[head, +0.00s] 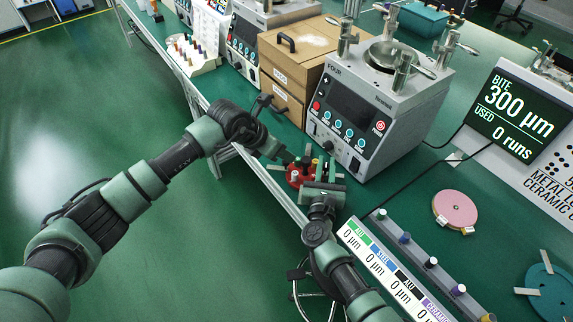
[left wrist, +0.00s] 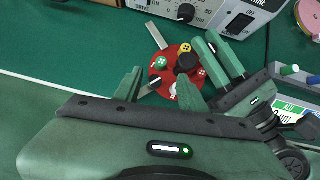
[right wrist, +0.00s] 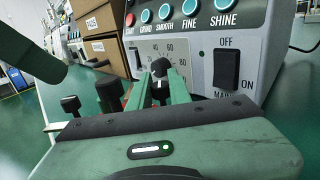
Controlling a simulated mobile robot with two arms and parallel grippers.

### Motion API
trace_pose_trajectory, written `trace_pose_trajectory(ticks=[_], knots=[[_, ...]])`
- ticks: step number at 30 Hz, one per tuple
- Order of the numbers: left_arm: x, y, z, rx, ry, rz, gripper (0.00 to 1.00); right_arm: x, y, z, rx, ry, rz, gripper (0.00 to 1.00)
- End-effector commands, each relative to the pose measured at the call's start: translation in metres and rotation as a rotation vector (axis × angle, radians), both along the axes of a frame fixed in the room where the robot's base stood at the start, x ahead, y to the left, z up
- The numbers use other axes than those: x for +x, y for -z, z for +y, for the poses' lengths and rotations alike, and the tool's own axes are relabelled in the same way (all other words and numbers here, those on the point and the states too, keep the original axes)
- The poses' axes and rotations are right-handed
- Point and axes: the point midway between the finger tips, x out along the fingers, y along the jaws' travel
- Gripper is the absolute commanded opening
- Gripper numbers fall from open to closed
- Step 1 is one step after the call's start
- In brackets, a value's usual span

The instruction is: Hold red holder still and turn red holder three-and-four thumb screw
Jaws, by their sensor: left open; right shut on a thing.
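The red holder (head: 294,177) lies on the green bench in front of the grey machine. In the left wrist view the round red holder (left wrist: 172,50) carries yellow, green and red dotted caps, black thumb screws and grey strips. My left gripper (left wrist: 160,86) is open, its fingers at the near side of the holder, one each side of a black screw (left wrist: 154,83); contact is unclear. My right gripper (right wrist: 162,82) is shut, with a dark thumb screw (right wrist: 160,96) between its fingers, number unreadable. More black thumb screws (right wrist: 107,95) stand to its left; the holder is mostly hidden there.
The grey machine (head: 375,110) stands just behind the holder, its dial (right wrist: 160,68) close behind my right fingers. Wooden boxes (head: 290,60) stand left of it. A labelled rack (head: 385,265) and a pink disc (head: 455,209) are to the right. The bench edge is near.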

Motion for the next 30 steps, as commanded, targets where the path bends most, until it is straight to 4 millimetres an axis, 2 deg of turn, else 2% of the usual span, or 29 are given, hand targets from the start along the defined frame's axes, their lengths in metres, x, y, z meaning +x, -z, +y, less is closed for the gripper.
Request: trace_pose_trajectory(ticks=[1,3,8,12,18,24,30], knots=[[-0.001,0.012,0.001,-0.039,0.001,-0.032,0.41,0.000,0.000,0.000,0.000,0.000,0.000,0.00],[-0.001,0.023,-0.001,-0.098,0.005,-0.088,0.41,0.000,0.000,0.000,0.000,0.000,0.000,0.00],[-0.006,0.041,-0.001,-0.229,0.001,-0.219,0.41,0.000,0.000,0.000,0.000,0.000,0.000,0.00],[-0.017,0.052,0.007,-0.337,-0.018,-0.334,0.41,0.000,0.000,0.000,0.000,0.000,0.000,0.00],[-0.045,0.063,0.031,-0.473,-0.067,-0.495,0.41,0.000,0.000,0.000,0.000,0.000,0.000,0.00],[-0.078,0.064,0.058,-0.576,-0.122,-0.626,0.41,0.000,0.000,0.000,0.000,0.000,0.000,0.00],[-0.096,0.061,0.075,-0.626,-0.157,-0.696,0.41,0.000,0.000,0.000,0.000,0.000,0.000,0.00]])
